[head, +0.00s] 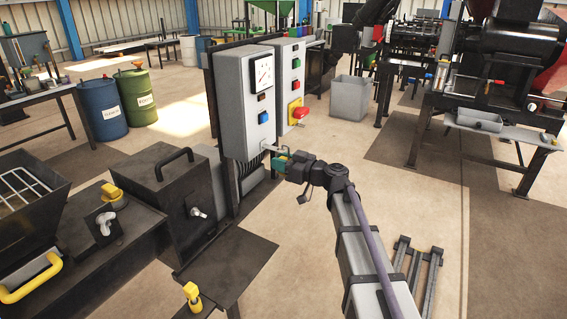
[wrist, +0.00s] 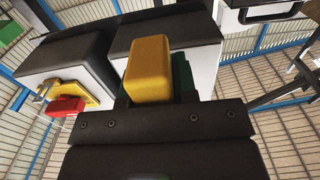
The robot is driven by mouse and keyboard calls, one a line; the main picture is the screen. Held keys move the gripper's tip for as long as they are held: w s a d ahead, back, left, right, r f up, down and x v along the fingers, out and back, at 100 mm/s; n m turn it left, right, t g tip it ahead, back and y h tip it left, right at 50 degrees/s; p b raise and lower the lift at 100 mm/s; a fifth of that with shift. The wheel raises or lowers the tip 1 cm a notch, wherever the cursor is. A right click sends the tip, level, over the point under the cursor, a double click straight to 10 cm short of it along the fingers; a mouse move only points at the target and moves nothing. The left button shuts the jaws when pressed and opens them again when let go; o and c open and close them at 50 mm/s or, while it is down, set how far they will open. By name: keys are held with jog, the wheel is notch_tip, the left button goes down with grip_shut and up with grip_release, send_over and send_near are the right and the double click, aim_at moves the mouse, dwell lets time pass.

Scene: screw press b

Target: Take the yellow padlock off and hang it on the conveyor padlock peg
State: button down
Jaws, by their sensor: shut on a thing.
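My gripper (head: 287,163) is at the lower right of the near grey control box (head: 238,95) in the head view. In the wrist view the yellow padlock (wrist: 151,68) stands up from the dark gripper body, with green finger parts (wrist: 183,78) beside it. The gripper is shut on the padlock. In the head view the padlock is small and mostly hidden by the jaws. A thin silvery piece reaches from the jaws to the box's lower edge; I cannot tell whether it is a shackle or a peg, or whether the padlock is still hooked there.
A second box carries a red handle on a yellow plate (head: 296,113). A small yellow piece (head: 192,292) stands on the dark ledge at the lower left. A dark bench with a lidded box (head: 165,196) is at left. Open floor lies to the right, before a machine table (head: 490,140).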

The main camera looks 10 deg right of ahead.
jog(key=shift+w+a, duration=0.1)
jog(key=shift+a, duration=0.05)
jog(key=shift+f+b, duration=0.75)
dwell(0.4)
jog(key=c, duration=0.8)
grip_release()
